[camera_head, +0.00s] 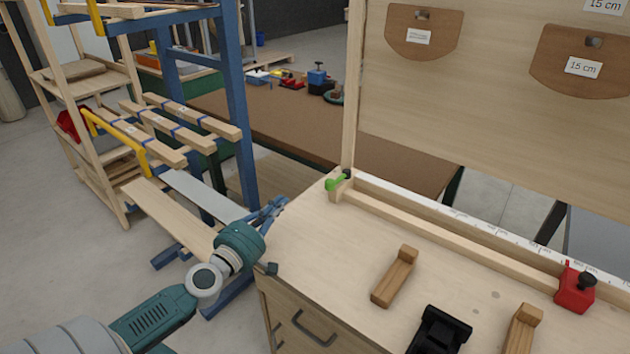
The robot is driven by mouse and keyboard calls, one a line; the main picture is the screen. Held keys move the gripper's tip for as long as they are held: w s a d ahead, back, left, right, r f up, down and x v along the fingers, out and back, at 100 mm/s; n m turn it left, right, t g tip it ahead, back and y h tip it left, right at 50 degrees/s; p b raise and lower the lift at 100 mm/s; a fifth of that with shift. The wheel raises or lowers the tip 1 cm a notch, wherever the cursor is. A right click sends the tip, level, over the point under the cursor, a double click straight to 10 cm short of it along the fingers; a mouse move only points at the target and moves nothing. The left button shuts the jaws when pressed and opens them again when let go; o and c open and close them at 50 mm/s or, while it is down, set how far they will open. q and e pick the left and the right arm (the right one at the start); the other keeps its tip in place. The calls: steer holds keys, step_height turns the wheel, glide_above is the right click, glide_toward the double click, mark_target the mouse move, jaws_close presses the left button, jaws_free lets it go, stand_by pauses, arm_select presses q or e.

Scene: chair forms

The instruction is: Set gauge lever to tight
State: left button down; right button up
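A small green lever (338,182) sits on a dark pivot at the left end of the wooden fence and white ruler on the workbench. It points left and slightly down. A red block (574,290) with a black knob sits on the fence at the right. I cannot tell for sure which of these is the gauge lever, and no tight mark is legible. My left gripper (268,214) is beyond the bench's left edge, left of and below the green lever and apart from it. Its fingers are small and blurred against the blue frame. My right gripper is not seen.
The workbench top (330,240) is clear at its left. Two wooden blocks (396,276) and a black object (440,330) occupy its front. An upright panel (480,110) with hanging brown templates stands behind. A blue rack (240,110) with timber stands left.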

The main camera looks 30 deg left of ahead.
mark_target(339, 178)
arm_select(q)
steer(key=w, duration=0.4)
steer(key=w+a, duration=0.1)
steer(key=w, duration=0.7)
steer(key=shift+w+a+r, duration=0.1)
steer(key=shift+w+a, duration=0.05)
steer(key=shift+w, duration=0.25)
steer(key=d+p, duration=0.1)
steer(key=d, duration=0.2)
steer(key=shift+d, duration=0.25)
steer(key=shift+s+d, duration=0.15)
